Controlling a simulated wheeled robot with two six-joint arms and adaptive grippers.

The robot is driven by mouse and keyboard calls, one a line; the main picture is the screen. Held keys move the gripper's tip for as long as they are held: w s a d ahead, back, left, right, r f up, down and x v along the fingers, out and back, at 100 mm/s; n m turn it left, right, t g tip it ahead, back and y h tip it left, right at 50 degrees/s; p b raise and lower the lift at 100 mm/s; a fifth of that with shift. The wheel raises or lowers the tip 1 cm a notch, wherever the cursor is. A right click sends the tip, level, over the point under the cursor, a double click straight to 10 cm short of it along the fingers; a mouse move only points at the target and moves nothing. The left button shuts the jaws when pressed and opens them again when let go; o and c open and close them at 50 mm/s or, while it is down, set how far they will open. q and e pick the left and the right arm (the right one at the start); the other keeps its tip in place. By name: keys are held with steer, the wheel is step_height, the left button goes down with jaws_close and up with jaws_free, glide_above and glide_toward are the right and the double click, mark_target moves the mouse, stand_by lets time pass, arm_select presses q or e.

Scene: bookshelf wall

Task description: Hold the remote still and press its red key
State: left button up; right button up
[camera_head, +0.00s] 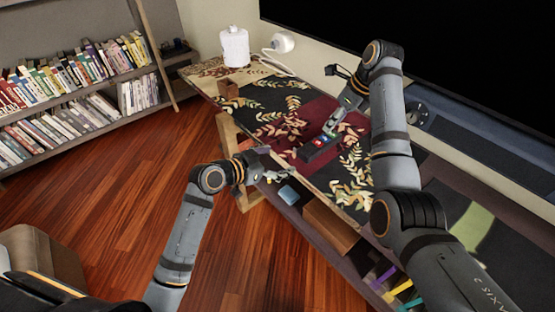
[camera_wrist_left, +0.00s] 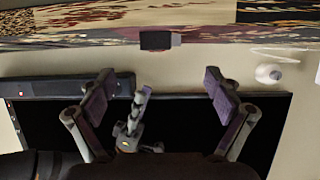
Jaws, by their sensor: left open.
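The dark remote (camera_head: 312,152) lies on the patterned cloth near the front edge of the table. Small coloured keys, with red and blue among them, show on its top, but they are tiny here. In the left wrist view a dark block at the table edge (camera_wrist_left: 158,40) looks like the remote's end. My left gripper (camera_head: 278,176) is open and empty, in front of and below the table edge, apart from the remote. Its spread fingers show in the left wrist view (camera_wrist_left: 160,105). My right gripper (camera_head: 333,122) points down just above the remote's far end; its fingers look together. Contact cannot be told.
A white rounded object (camera_head: 283,43) is by the wall. A lower shelf holds a blue item (camera_head: 288,194). A large black screen (camera_head: 450,60) stands behind.

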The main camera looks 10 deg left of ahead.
mark_target(300, 154)
arm_select(q)
steer(key=x, duration=1)
steer(key=shift+w+f, duration=0.2)
steer(key=shift+f, duration=0.05)
steer(key=c, duration=1.4)
steer(key=shift+o, duration=0.2)
arm_select(e)
jaws_close()
stand_by(0.8)
